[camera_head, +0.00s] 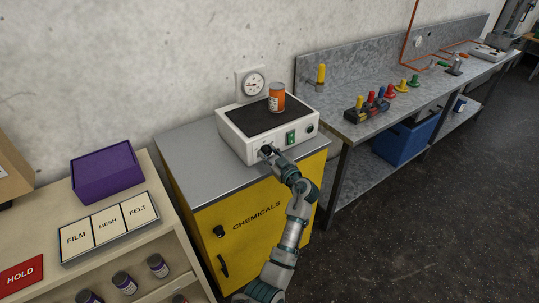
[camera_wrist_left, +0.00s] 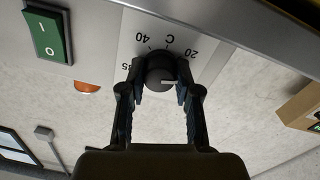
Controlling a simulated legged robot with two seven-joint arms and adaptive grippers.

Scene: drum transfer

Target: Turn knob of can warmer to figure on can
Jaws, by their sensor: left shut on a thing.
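The can warmer (camera_head: 240,142) is a white box with a dark top plate, standing on the yellow cabinet. An orange can (camera_head: 277,97) with a pale label stands upright on the plate; its figure is too small to read. My left gripper (camera_head: 268,151) is at the warmer's front, over a knob. In the left wrist view, the left gripper (camera_wrist_left: 161,92) is shut on the black knob (camera_wrist_left: 160,70), one finger on each side. The knob's white mark points to the right in that view. The scale around it shows 20, C and 40; another number is partly hidden.
The yellow cabinet (camera_head: 250,222) reads CHEMICALS. A purple box (camera_head: 105,172) is left; a grey bench (camera_head: 395,118) with coloured parts is right.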

